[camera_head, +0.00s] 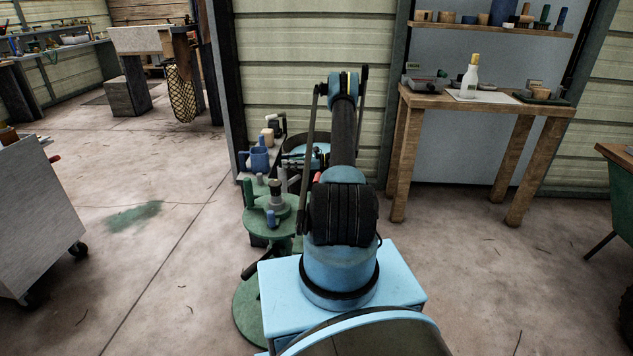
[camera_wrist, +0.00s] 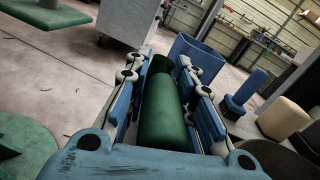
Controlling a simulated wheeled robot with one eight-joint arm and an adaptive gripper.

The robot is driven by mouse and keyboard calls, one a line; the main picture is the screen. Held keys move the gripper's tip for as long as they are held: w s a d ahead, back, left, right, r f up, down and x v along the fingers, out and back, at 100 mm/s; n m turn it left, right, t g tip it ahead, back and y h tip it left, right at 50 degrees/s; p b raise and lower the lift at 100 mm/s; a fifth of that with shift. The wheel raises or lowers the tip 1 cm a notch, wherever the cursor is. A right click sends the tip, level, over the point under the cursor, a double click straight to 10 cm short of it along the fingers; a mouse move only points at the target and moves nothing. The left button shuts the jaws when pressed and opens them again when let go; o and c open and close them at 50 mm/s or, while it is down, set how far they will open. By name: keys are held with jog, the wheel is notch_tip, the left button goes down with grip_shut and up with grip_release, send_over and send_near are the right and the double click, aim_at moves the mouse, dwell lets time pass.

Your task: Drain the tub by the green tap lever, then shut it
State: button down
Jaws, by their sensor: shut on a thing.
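In the wrist view my gripper (camera_wrist: 166,78) has its two fingers on either side of a thick green rounded bar, the green tap lever (camera_wrist: 163,112), and is shut on it. Where the lever joins the tap is hidden.
A green round stand (camera_head: 268,222) with several items is close to my arm. In the wrist view a blue brush (camera_wrist: 236,102) and a beige block (camera_wrist: 284,118) lie right of my gripper. Open floor lies left.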

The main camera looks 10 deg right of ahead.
jog(key=shift+w+n+g, duration=0.2)
jog(key=shift+n+g, duration=0.25)
jog(key=shift+g, duration=0.35)
jog(key=shift+w+n+g, duration=0.2)
jog(key=shift+n+g, duration=0.25)
jog(key=shift+g, duration=0.35)
jog(key=shift+w, duration=0.45)
jog(key=c, duration=2.4)
grip_release()
jog(key=c, duration=2.4)
grip_release()
jog(key=c, duration=1)
grip_release()
jog(key=shift+a+f, duration=0.1)
jog(key=shift+o, duration=0.2)
jog(key=shift+s, duration=0.1)
